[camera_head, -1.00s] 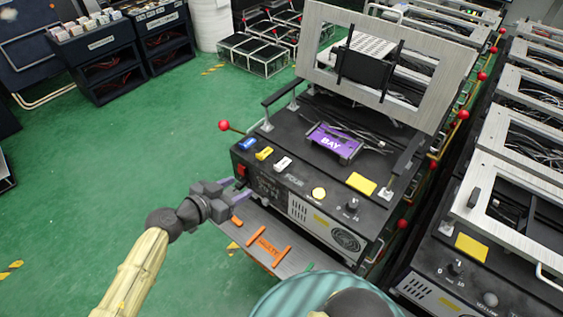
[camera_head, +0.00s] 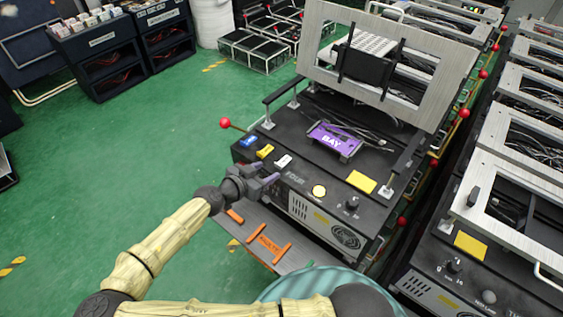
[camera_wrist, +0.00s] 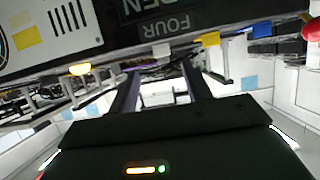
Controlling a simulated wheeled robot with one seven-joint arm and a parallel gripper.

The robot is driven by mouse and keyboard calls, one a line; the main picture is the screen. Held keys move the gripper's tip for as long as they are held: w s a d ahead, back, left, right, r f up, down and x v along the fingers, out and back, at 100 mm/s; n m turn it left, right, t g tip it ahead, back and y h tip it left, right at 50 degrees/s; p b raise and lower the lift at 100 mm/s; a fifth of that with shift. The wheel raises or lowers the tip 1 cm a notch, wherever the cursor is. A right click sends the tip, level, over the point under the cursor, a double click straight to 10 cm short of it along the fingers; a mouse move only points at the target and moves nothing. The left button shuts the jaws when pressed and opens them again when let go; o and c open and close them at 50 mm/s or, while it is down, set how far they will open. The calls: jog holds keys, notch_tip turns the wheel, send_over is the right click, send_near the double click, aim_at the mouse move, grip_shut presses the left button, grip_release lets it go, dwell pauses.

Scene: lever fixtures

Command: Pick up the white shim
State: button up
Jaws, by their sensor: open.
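The white shim (camera_head: 283,161) is a small pale block on the front top edge of the black bay unit, right of the yellow and blue blocks. In the wrist view it shows as a small white piece (camera_wrist: 162,49) above the space between my fingers. My gripper (camera_head: 273,178) is open and empty at the unit's front face, just below and in front of the shim in the head view. The two dark fingers (camera_wrist: 164,78) stand apart in the wrist view, with a gap to the shim.
A yellow block (camera_head: 265,152) and a blue block (camera_head: 248,143) sit left of the shim. A red-knobbed lever (camera_head: 225,123) sticks out at left. A tray marked FAULTY (camera_head: 300,257) lies below. A raised metal frame (camera_head: 318,62) stands behind the purple BAY part (camera_head: 334,139).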

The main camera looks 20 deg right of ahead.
aim_at(277, 165)
jog(key=shift+w+d+f, duration=0.15)
jog(key=shift+w+d, duration=0.05)
jog(key=shift+d, duration=0.1)
jog(key=x, duration=0.2)
jog(key=p+x, duration=0.1)
jog(key=x, duration=0.2)
jog(key=shift+w+a+f, duration=0.1)
jog(key=shift+w, duration=0.2)
jog(key=shift+s, duration=0.1)
jog(key=c, duration=1)
